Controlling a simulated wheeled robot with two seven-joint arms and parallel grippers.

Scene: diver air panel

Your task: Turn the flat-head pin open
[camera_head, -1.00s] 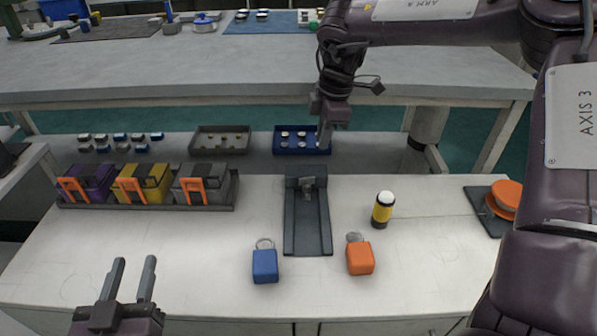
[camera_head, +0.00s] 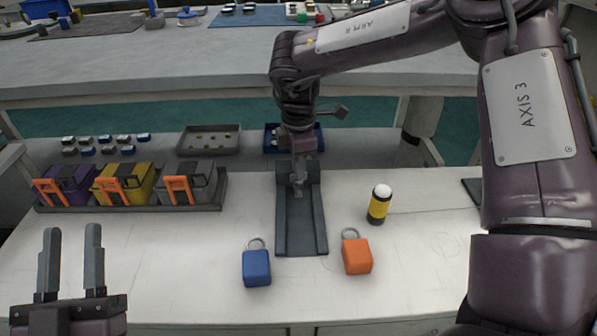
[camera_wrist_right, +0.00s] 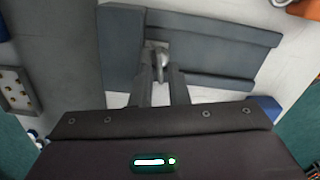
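A dark panel (camera_head: 301,236) lies on the white table. A small grey metal pin stands near its far end; the head view shows it mostly hidden by my right gripper (camera_head: 299,185). In the right wrist view the pin (camera_wrist_right: 160,58) sits just beyond and between the fingertips of my right gripper (camera_wrist_right: 161,76). A gap shows between these fingers, and I cannot tell whether they touch the pin. My left gripper (camera_head: 71,262) is open and empty above the table's front left.
A blue padlock-like block (camera_head: 256,268), an orange one (camera_head: 357,257) and a yellow-black cylinder (camera_head: 378,205) stand near the panel. A rack (camera_head: 130,202) with purple, yellow and grey blocks is at left. Trays (camera_head: 209,141) stand behind.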

